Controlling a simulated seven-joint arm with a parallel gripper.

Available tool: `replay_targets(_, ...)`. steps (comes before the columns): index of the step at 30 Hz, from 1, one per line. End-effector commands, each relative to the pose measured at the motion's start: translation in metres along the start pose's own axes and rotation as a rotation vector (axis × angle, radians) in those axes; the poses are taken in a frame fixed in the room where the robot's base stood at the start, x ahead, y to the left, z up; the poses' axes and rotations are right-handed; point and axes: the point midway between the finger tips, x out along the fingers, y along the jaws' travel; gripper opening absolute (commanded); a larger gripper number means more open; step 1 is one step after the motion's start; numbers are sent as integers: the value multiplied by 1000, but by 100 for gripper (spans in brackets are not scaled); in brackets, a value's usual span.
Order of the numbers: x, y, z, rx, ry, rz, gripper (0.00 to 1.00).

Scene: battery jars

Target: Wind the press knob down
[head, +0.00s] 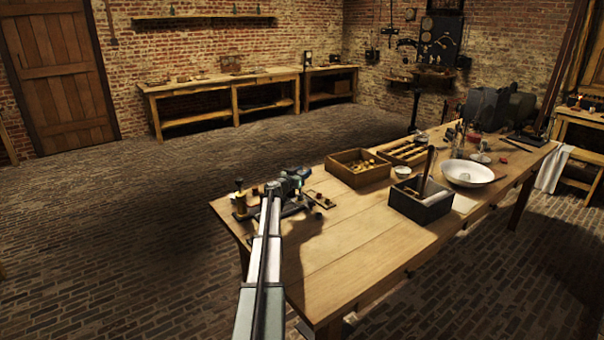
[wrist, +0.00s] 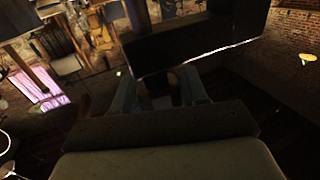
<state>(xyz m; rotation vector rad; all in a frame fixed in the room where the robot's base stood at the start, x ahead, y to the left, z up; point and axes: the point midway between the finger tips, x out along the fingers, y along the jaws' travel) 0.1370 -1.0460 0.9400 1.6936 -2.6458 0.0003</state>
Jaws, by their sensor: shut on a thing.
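The press (head: 313,198), a dark metal stand, is at the near left end of the wooden bench in the head view. My gripper (head: 290,182) is at its top, and my arm hides much of it. In the wrist view my gripper (wrist: 160,88) has its two fingers on either side of a small dark thing, which I take as the press knob (wrist: 187,80). It is in deep shadow and its outline is unclear. A dark block (wrist: 195,42) fills the view just beyond the fingers; I cannot tell which part it is.
Brass-topped pieces (head: 240,203) stand left of the press. On the bench (head: 350,250) are a wooden box (head: 345,170), a dark box with upright items (head: 420,210), a white bowl (head: 470,174) and a small cup (head: 402,171). The bench's near middle is clear.

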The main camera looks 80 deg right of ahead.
Motion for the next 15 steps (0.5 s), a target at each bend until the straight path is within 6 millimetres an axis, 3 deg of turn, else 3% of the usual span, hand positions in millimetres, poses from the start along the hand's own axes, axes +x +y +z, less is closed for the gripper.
replay_targets(10,0,0,0,-1,0,9,12)
replay_targets(11,0,0,0,-1,0,9,44)
replay_targets(15,0,0,0,-1,0,9,58)
